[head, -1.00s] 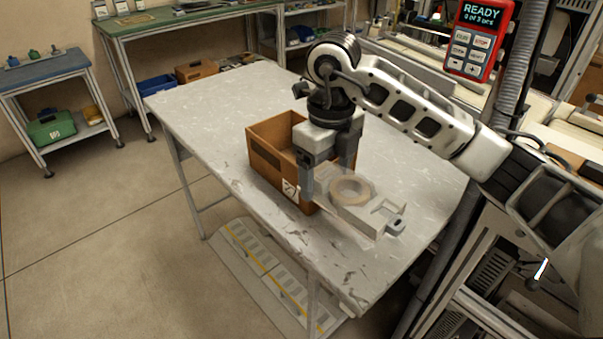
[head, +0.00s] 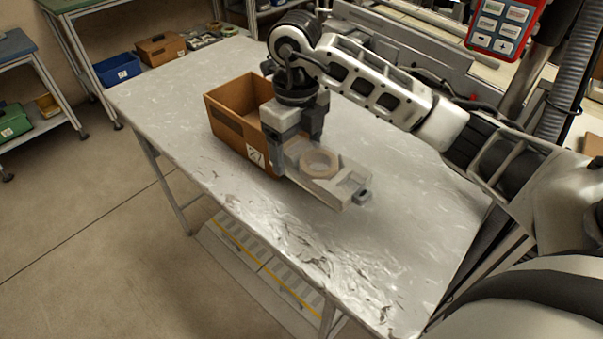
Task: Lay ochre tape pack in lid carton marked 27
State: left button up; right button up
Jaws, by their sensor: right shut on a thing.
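The tape pack is a pale grey, tray-like piece with a tan-ochre tape ring (head: 320,162) on it. My right gripper (head: 299,155) points down and is shut on the left end of this pack. Part of that end is hidden behind the fingers. I cannot tell whether the pack touches the table or hangs just above it. The brown open carton (head: 226,131) stands on the table, directly left of and behind the gripper. Its white label (head: 255,155) seems to read 27. The gripper hides the carton's right side, and little of its inside shows. My left gripper is not in view.
The grey worktop (head: 400,235) is bare in front of and to the right of the pack, and at its far left. A red handheld panel (head: 503,25) hangs at the upper right. A blue bin (head: 117,69) and a brown box (head: 160,49) stand beyond the table.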

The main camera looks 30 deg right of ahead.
notch_tip(320, 180, down, 6)
jog(key=shift+r, duration=0.15)
dwell(0.3)
jog(key=shift+f, duration=0.45)
jog(key=o, duration=0.8)
notch_tip(320, 180, up, 13)
jog(key=shift+f+p, duration=0.1)
jog(key=shift+p, duration=0.3)
